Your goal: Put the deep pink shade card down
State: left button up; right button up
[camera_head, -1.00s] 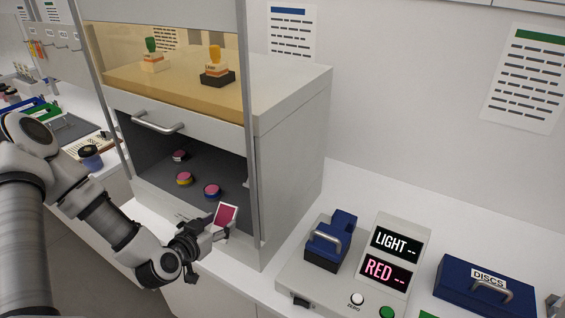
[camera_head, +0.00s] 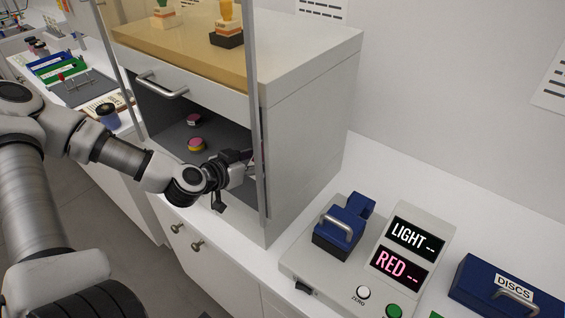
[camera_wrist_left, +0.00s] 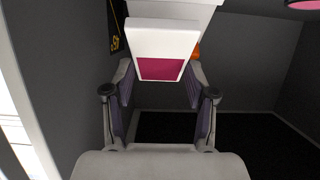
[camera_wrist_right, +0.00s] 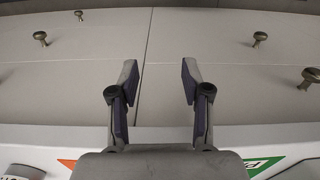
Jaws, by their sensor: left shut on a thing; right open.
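My left gripper (camera_head: 248,166) reaches into the lower opening of the grey cabinet, near its right post. In the left wrist view the gripper (camera_wrist_left: 160,78) is shut on the deep pink shade card (camera_wrist_left: 162,69), a white-bordered card with a deep pink patch. The card is held between the fingertips; in the head view it is mostly hidden by the gripper and post. My right gripper (camera_wrist_right: 157,88) is open and empty in the right wrist view, in front of pale cupboard fronts; it is outside the head view.
Pink-topped jars, one yellow-banded (camera_head: 196,144) and another farther back (camera_head: 193,120), stand on the dark cabinet floor (camera_head: 172,135). A pink round top (camera_wrist_left: 302,4) shows in the left wrist view. The cabinet's side post (camera_head: 258,110) is close. A light meter (camera_head: 405,250) stands right.

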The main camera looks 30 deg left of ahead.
pick_arm(q)
jog(key=w, duration=0.2)
jog(key=w+b, duration=0.1)
jog(key=w, duration=0.2)
jog(key=shift+d+f, duration=0.15)
jog(key=w, duration=0.6)
jog(key=shift+w+d+f, duration=0.1)
jog(key=shift+f, duration=0.1)
notch_tip(320, 180, down, 2)
jog(key=shift+w+f+p, duration=0.15)
jog(key=shift+f+p, duration=0.05)
jog(key=shift+p, duration=0.6)
jog(key=shift+f, duration=0.2)
jog(key=shift+w+f, duration=0.1)
jog(key=shift+f, duration=0.3)
jog(key=o, duration=0.9)
pick_arm(e)
jog(key=shift+s+f, duration=0.1)
jog(key=shift+f, duration=0.1)
